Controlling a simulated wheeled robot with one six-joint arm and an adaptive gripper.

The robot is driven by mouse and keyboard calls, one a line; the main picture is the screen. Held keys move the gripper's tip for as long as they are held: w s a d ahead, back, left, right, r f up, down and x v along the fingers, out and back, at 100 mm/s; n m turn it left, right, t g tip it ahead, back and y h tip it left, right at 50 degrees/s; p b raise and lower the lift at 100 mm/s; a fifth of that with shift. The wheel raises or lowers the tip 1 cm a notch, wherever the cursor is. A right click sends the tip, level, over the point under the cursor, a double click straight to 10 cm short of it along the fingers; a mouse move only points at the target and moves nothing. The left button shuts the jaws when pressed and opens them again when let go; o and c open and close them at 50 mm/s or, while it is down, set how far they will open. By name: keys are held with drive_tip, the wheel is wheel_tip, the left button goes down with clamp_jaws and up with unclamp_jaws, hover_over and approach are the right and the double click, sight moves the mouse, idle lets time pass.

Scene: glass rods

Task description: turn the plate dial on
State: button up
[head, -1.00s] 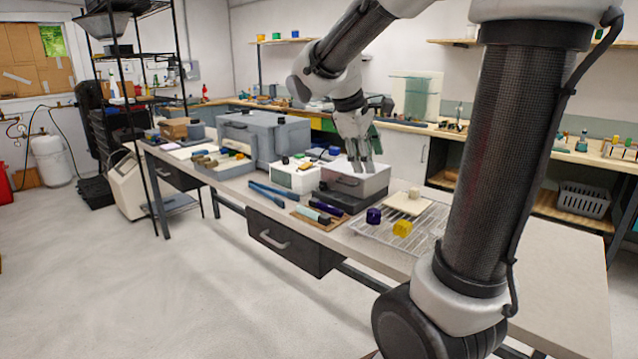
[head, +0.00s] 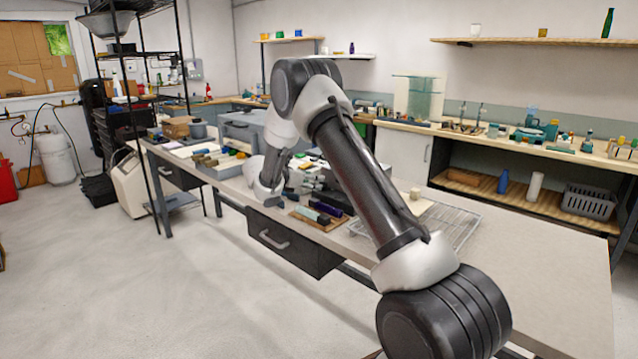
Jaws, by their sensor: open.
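My gripper (head: 316,182) is low over the middle of the workbench, just right of my pale wrist. It is dark, small and partly covered by my arm; its jaws are open and I see nothing held in them. The plate and its dial cannot be made out. My arm and gripper cover the part of the bench where a grey box on a dark base showed earlier, so I cannot tell whether the gripper touches anything there.
A brown tray (head: 305,220) with rods lies at the bench's front edge, close below my gripper. A wire rack (head: 455,226) lies right of my arm. A large grey case (head: 240,131) stands to the left. The bench's right end is clear.

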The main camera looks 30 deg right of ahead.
sight(323, 184)
drive_tip(key=shift+x, duration=2.25)
drive_tip(key=c, duration=1)
